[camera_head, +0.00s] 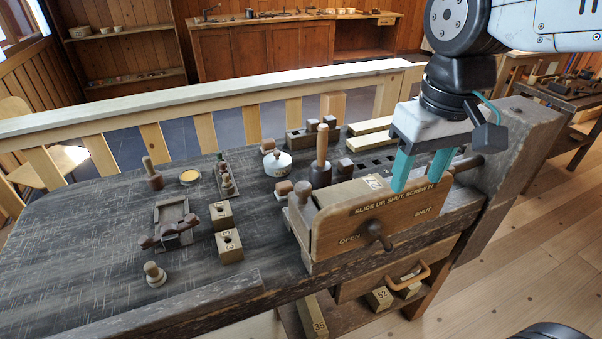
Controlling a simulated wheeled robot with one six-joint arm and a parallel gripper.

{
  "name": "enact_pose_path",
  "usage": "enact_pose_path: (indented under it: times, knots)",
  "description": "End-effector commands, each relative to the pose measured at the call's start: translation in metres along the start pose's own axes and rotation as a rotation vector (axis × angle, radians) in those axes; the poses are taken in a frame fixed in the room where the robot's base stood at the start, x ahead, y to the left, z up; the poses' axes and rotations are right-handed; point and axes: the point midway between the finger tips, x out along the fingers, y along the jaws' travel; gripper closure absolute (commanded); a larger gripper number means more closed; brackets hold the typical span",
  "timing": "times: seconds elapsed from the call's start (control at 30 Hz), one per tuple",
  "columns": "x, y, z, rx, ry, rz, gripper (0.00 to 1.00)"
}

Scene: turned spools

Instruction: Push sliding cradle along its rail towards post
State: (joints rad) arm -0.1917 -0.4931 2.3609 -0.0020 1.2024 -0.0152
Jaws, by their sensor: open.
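The likely cradle is a brown wooden block (340,220) at the bench's front edge, marked "SLIDE UP, SHUT, SCREW IN". "OPEN" is lettered at its left and "SHUT" at its right, with a dark screw handle (378,238) on its face. A dark wooden rail (408,243) runs below it. The likely post is the thick, weathered upright end (525,140) to the right. My gripper (420,184) points down with its two teal fingers apart and empty, over the block's right part. I cannot tell whether the fingertips touch it.
A wooden mallet-like tool (321,160), a lidded white pot (277,163) and several small blocks stand behind the block. A dark wooden frame (176,222) and two numbered blocks (228,245) lie at left. A drawer handle (408,277) sticks out below. The bench's left part has free room.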

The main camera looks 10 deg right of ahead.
Motion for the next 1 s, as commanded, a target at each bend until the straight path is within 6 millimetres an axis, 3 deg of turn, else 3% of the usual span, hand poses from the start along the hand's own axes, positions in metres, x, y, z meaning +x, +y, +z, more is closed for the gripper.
enact_pose_path:
  times: [0.03, 0.2, 0.4, 0.63, 1.0]
  knots:
    - [0.0, -0.015, -0.025, -0.054, -0.017, -0.004, 0.48]
    - [0.008, -0.066, -0.091, -0.201, -0.048, -0.011, 0.48]
    - [0.022, -0.116, -0.132, -0.308, -0.067, -0.014, 0.48]
    - [0.039, -0.13, -0.14, -0.335, -0.073, -0.015, 0.48]
    - [0.093, -0.13, -0.135, -0.335, -0.072, -0.015, 0.48]
